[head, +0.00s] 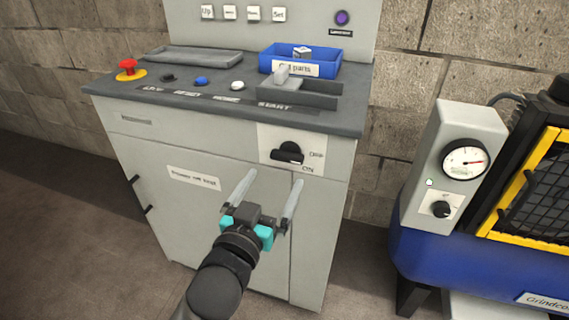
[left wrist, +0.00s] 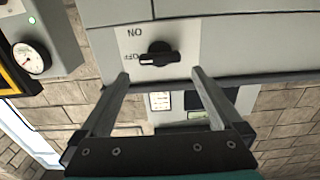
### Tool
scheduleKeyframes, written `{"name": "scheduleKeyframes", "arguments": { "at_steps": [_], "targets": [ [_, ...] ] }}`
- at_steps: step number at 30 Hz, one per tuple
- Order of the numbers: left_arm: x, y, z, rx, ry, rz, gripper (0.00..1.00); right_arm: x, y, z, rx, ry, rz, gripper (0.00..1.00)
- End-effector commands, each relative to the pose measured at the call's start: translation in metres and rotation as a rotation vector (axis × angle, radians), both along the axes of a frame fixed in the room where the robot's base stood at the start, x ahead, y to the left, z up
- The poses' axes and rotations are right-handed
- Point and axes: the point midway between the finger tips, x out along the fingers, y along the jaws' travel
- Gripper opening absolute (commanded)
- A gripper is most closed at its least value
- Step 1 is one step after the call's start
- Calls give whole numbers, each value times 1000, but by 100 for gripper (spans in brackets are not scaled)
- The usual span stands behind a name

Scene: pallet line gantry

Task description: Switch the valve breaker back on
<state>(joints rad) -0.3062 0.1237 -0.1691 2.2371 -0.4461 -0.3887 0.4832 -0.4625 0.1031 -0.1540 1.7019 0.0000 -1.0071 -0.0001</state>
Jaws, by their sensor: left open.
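The breaker is a black rotary knob (head: 287,152) on a pale plate (head: 308,137) at the upper right of the grey cabinet's front. In the left wrist view the knob (left wrist: 159,54) appears upside down. Its bar lies level, in line with the OFF label (left wrist: 144,58); the ON label (left wrist: 134,32) is apart from it. My left gripper (head: 272,178) is open and empty, just below and in front of the knob. Its fingertips (left wrist: 160,73) are apart, one to each side of the knob, and do not visibly touch it. My right gripper is out of view.
The console top (head: 220,94) carries a red emergency button (head: 127,66), several small buttons, a lever (head: 282,74) and a blue parts bin (head: 306,62). A blue machine with a gauge (head: 465,159) and yellow-framed guard stands at the right. Floor shows at the left.

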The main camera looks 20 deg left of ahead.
Motion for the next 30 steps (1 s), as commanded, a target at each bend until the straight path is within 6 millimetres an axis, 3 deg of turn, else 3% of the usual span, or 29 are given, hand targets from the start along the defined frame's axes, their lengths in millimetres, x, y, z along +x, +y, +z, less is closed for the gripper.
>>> {"name": "scheduleKeyframes", "arguments": {
  "at_steps": [15,30],
  "targets": [
    [64,-2,-1,2,-1,-1,100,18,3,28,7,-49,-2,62],
    [74,-3,0,1,1,-1,99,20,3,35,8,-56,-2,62]
  ]
}}
